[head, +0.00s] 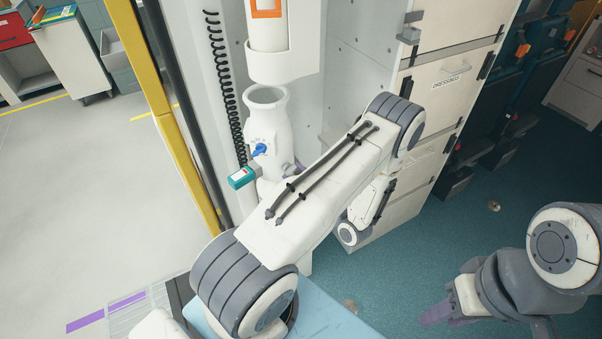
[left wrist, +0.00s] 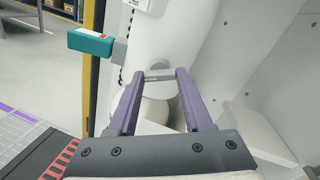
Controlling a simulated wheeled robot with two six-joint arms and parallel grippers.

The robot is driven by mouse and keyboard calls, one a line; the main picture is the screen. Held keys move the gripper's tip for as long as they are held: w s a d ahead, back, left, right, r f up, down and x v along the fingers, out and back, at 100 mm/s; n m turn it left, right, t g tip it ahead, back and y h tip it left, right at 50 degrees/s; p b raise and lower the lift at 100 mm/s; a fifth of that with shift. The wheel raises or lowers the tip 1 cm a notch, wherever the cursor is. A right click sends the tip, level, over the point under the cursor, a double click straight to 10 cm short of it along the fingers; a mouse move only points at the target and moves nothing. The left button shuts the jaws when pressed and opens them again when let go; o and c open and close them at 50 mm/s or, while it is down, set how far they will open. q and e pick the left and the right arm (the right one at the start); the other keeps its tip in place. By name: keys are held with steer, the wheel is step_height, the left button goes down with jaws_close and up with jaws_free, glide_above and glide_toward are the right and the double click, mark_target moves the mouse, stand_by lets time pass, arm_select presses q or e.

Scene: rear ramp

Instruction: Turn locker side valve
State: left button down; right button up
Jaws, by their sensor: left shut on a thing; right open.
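In the left wrist view, my left gripper (left wrist: 160,73) has its purple fingers shut on a grey bar (left wrist: 158,77), which looks like the valve's handle. A grey round part (left wrist: 188,68) shows by the right fingertip. The bar's far side is hidden. In the head view my left arm covers most of this gripper, and only a bit of purple shows past it. A white cylinder (head: 266,112) with a blue knob (head: 259,150) stands left of my arm. My right gripper (head: 437,312) is open and empty, low at the right, over the teal floor.
A teal box on a grey arm (head: 242,178) juts out left of the cylinder; it also shows in the left wrist view (left wrist: 90,43). A white locker (head: 440,85) with drawers stands behind my left arm. A yellow post (head: 150,75) stands left. The floor at left is clear.

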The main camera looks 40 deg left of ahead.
arm_select(q)
steer(key=shift+w+r+m, duration=0.1)
steer(key=shift+m, duration=1)
steer(key=shift+c, duration=1.6)
jaws_free()
steer(key=b+v, duration=0.2)
steer(key=v, duration=0.8)
steer(key=shift+d, duration=0.35)
steer(key=shift+r, duration=0.1)
